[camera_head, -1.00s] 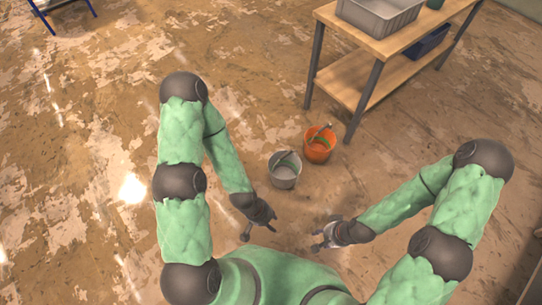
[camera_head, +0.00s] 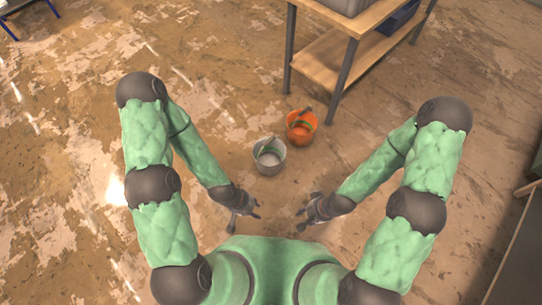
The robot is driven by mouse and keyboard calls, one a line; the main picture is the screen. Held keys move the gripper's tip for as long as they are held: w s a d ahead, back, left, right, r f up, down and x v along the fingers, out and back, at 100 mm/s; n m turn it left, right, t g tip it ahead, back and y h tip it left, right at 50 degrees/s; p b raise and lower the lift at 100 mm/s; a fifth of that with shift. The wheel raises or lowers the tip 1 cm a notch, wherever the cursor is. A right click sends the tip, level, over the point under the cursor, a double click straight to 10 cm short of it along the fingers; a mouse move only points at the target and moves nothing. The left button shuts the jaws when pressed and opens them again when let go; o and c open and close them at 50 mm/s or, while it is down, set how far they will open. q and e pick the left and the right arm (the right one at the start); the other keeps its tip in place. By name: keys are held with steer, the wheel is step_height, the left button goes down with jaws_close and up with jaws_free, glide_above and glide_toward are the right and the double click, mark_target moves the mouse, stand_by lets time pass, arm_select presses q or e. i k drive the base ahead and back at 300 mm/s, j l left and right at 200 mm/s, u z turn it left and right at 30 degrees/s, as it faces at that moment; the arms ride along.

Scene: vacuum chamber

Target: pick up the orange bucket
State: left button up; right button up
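The orange bucket (camera_head: 289,131) stands upright on the floor ahead of me, near the leg of a wooden table. Something green with a dark handle sticks out of it. A grey bucket (camera_head: 268,163) stands just in front of it, to the left, also with a dark-handled thing inside. My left gripper (camera_head: 244,217) is low and to the left of the buckets, apart from both. My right gripper (camera_head: 303,219) is below the buckets, to the right of the left one, also apart from them. Both look empty, with fingers spread.
A wooden two-shelf table (camera_head: 335,66) with dark legs stands behind the orange bucket, holding a grey bin (camera_head: 345,6) on top and a blue bin (camera_head: 397,17) below. A dark edge (camera_head: 517,235) runs along the right.

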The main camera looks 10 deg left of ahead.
mark_target(301, 124)
steer(key=i+l+u, duration=0.1)
steer(key=u, duration=0.4)
steer(key=l+u, duration=0.15)
steer(key=u, duration=0.3)
steer(key=i+l+u, duration=0.1)
steer(key=u, duration=0.4)
steer(key=l+u, duration=0.3)
steer(key=u, duration=0.15)
steer(key=l+u, duration=0.1)
steer(key=l, duration=0.3)
steer(key=k+l+u, duration=0.15)
steer(key=l, duration=0.25)
steer(key=l+u, duration=0.1)
steer(key=l, duration=0.3)
steer(key=k+l+u, duration=0.15)
steer(key=l, duration=0.25)
steer(key=l+u, duration=0.1)
steer(key=l, duration=0.3)
steer(key=k+l+u, duration=0.15)
steer(key=l, duration=0.2)
steer(key=k+l+u, duration=0.1)
steer(key=l, duration=0.25)
steer(key=k+l, duration=0.15)
steer(key=l, duration=0.15)
steer(key=k+l, duration=0.1)
steer(key=l, duration=0.15)
